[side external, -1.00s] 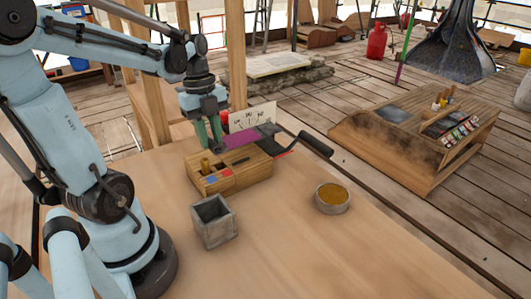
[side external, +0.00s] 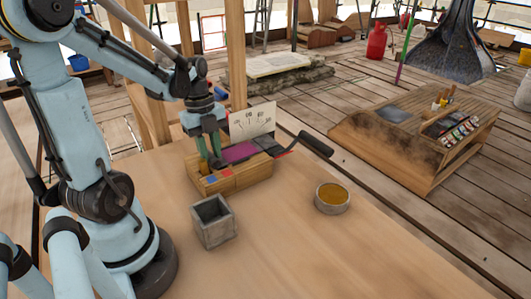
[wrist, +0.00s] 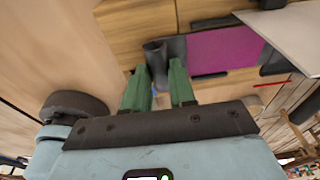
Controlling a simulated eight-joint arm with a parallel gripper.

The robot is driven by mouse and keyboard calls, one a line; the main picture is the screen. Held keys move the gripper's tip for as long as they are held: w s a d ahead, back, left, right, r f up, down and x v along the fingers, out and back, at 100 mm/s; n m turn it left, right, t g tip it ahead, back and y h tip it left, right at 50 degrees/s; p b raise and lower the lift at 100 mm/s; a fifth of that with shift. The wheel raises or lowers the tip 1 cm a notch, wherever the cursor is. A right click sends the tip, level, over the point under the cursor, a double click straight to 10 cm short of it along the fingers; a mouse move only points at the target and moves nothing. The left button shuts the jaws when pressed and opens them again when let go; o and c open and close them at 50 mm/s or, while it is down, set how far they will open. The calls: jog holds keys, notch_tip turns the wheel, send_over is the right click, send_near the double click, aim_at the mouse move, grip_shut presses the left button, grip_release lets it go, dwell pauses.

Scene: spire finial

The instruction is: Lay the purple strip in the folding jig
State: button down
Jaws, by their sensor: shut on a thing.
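The purple strip (side external: 238,152) shows as a flat band over the right, far part of the wooden folding jig (side external: 240,180); it also shows in the wrist view (wrist: 225,50). It lies along the jig, between wooden edges. I cannot tell whether it rests on the jig's bed. My gripper (side external: 212,164) is low at the jig's left end, pointing down. In the wrist view, its green fingers (wrist: 159,85) are closed around a dark grey upright piece (wrist: 156,58) at the strip's near end. The fingers partly hide that end.
A black-handled lever (side external: 315,143) sticks out right of the jig. A white dial card (side external: 252,121) stands behind. A grey open box (side external: 213,221) and a round tin (side external: 332,198) stand in front on the table. The table's front middle (side external: 275,245) is clear.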

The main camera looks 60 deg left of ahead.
jog(key=c, duration=0.9)
grip_release()
notch_tip(320, 180, up, 12)
jog(key=a, duration=0.2)
jog(key=shift+w+d+f+n+t+y, duration=0.3)
jog(key=shift+w+d+f+n+t, duration=0.75)
jog(key=shift+d+n, duration=1.9)
jog(key=shift+w+d+f+n+t+y, duration=0.3)
jog(key=shift+w+d+f+n+t, duration=0.7)
jog(key=shift+d+n, duration=1.95)
jog(key=shift+w+d+f+n+t+y, duration=0.45)
jog(key=shift+d+n+t, duration=1.1)
jog(key=shift+d+n, duration=1.4)
jog(key=shift+s+a+f, duration=0.1)
jog(key=shift+a, duration=0.1)
